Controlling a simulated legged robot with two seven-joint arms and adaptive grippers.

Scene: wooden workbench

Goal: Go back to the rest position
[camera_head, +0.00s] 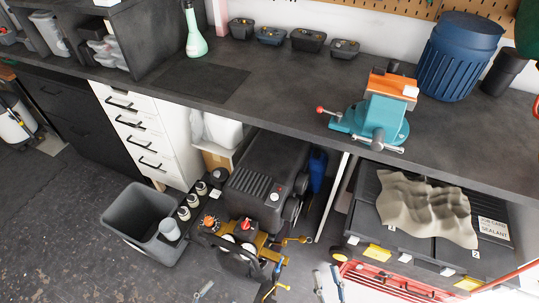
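My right gripper (328,283) shows at the bottom edge, right of centre. Its two fingertips are apart with nothing between them. A small grey tip at the bottom edge, left of centre, seems to be part of my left gripper (204,290); its opening cannot be made out. Both are low in the picture, in front of the dark workbench (280,85), and neither visibly holds anything. The rest of both arms is out of view.
A teal and orange vise (378,112) and a blue ribbed bin (460,55) stand on the bench. Below are a black machine (265,180), a grey bin (140,215) and a red tool chest (385,285). Open floor lies at lower left.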

